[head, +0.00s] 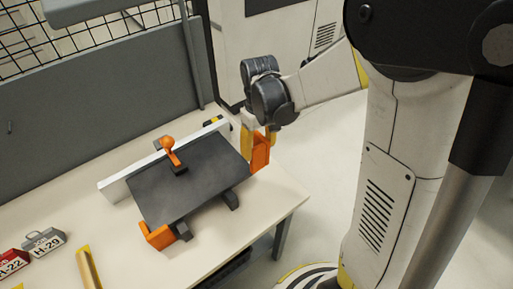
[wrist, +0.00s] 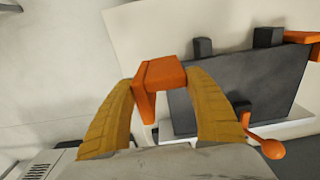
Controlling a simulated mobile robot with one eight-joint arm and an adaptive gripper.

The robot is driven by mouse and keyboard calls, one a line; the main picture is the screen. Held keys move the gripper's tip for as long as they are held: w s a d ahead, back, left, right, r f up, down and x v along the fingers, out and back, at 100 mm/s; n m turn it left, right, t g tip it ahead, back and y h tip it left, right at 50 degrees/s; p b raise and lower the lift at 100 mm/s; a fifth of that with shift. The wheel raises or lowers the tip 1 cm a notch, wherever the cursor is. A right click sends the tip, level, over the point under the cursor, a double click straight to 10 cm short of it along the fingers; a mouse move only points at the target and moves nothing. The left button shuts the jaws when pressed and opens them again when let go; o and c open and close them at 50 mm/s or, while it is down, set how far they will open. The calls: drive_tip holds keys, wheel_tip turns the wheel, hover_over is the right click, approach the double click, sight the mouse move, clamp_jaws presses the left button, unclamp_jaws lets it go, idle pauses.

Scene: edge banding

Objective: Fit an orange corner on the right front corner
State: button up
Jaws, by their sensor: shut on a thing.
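A dark grey panel (head: 195,180) lies on the table, also seen in the wrist view (wrist: 240,90). My gripper (head: 257,138) is shut on an orange corner (head: 261,153) at the panel's right front corner. In the wrist view, the yellow fingers of my gripper (wrist: 160,82) flank this orange corner (wrist: 162,72), which overlaps the panel's edge in the picture. I cannot tell whether it touches the panel. Another orange corner (head: 157,236) sits on the panel's left front corner and shows at the right edge in the wrist view (wrist: 302,37).
A white fence (head: 115,188) runs behind the panel. An orange-knobbed clamp (head: 170,152) stands at the panel's back edge. Dark supports (head: 230,199) show under the panel. Weights marked H-22 (head: 12,262) and H-29 (head: 44,242) and a yellow strip (head: 86,266) lie at left.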

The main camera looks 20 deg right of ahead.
wheel_tip(320, 180, down, 13)
drive_tip(key=w+a+b, duration=0.1)
drive_tip(key=b, duration=0.8)
drive_tip(key=shift+a+r, duration=0.15)
drive_tip(key=shift+a, duration=0.05)
idle(0.3)
drive_tip(key=o, duration=0.9)
drive_tip(key=shift+o, duration=0.2)
